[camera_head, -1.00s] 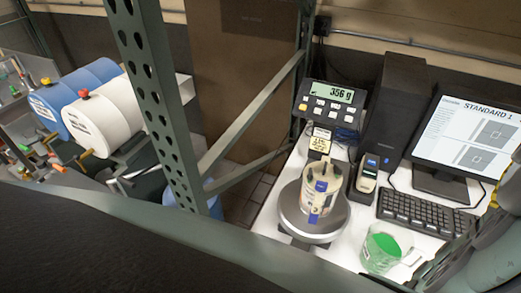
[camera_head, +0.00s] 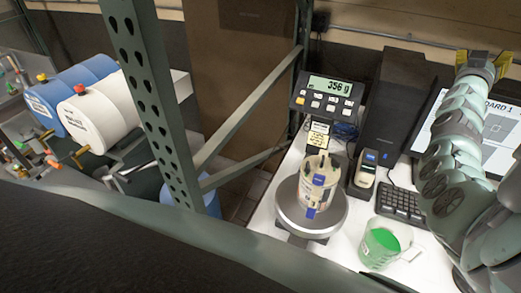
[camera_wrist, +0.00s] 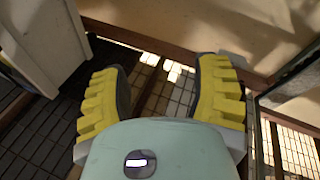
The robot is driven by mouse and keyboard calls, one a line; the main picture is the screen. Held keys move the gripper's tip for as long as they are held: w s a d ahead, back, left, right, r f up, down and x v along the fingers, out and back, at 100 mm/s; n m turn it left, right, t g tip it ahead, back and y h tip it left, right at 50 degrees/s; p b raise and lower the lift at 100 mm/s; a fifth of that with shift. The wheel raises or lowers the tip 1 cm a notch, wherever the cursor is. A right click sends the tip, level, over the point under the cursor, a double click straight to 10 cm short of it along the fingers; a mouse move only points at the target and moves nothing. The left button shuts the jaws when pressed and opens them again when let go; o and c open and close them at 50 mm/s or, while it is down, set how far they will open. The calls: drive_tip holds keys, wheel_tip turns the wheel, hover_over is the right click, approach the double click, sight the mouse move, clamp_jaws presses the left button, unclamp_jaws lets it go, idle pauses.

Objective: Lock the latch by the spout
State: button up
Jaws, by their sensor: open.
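A white barrel (camera_head: 105,110) lies on its side at the left with a red cap on top. A yellow latch handle (camera_head: 80,153) is at the lower front by its spout. A blue barrel (camera_head: 72,88) lies behind it, with a yellow cap and an orange handle (camera_head: 46,135) at its lower front. The latch positions are too small to tell.
A green metal post (camera_head: 155,110) stands between the barrels and the white bench. On the bench are a scale (camera_head: 290,212) carrying a labelled can (camera_head: 318,185), a display reading 356 g (camera_head: 328,92), a green-filled cup (camera_head: 383,243), a scanner (camera_head: 366,172) and a keyboard (camera_head: 400,205).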

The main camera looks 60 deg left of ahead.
drive_tip(key=s+a+r+n+g+y, duration=0.15)
drive_tip(key=a+n+g+y, duration=0.45)
drive_tip(key=a, duration=0.6)
drive_tip(key=s+a+f+n+g+b, duration=0.1)
drive_tip(key=s+a+f+n+g, duration=0.2)
drive_tip(key=s+a+n+g, duration=0.65)
drive_tip(key=n+g+h, duration=0.5)
drive_tip(key=n+h, duration=0.6)
drive_tip(key=n, duration=0.2)
hover_over(336, 160)
drive_tip(key=shift+f, duration=6.1)
drive_tip(key=shift+t, duration=0.25)
wheel_tip(336, 160, down, 10)
drive_tip(key=p, duration=0.3)
drive_tip(key=shift+s+a+r, duration=0.1)
drive_tip(key=shift+a+r, duration=0.05)
drive_tip(key=shift+r, duration=0.1)
drive_tip(key=shift+f+p, duration=0.4)
drive_tip(key=shift+f, duration=1.65)
